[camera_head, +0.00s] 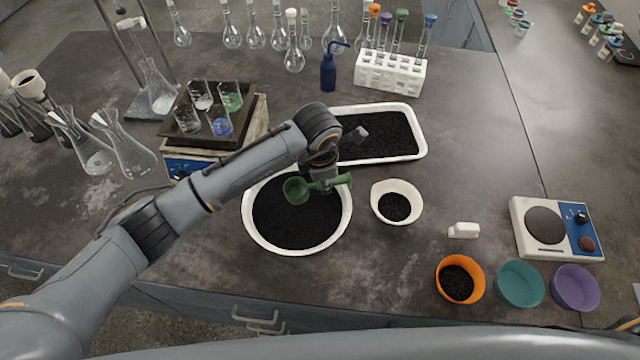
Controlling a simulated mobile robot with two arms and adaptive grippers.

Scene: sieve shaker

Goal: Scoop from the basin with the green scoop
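A round white basin (257,238) full of black granules stands on the bench, left of the picture's middle. A green scoop (297,190) is over the basin, its bowl to the left and its handle to the right. My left gripper (325,184) is at the scoop's handle above the basin and appears shut on it. My arm's wrist hides part of the basin's far rim. I cannot tell whether the scoop's bowl touches the granules. My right gripper does not show.
A white tray (422,150) of black granules lies behind the basin. A small white bowl (414,187) with granules stands right of it. Glass flasks and a shaker (192,165) crowd the left.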

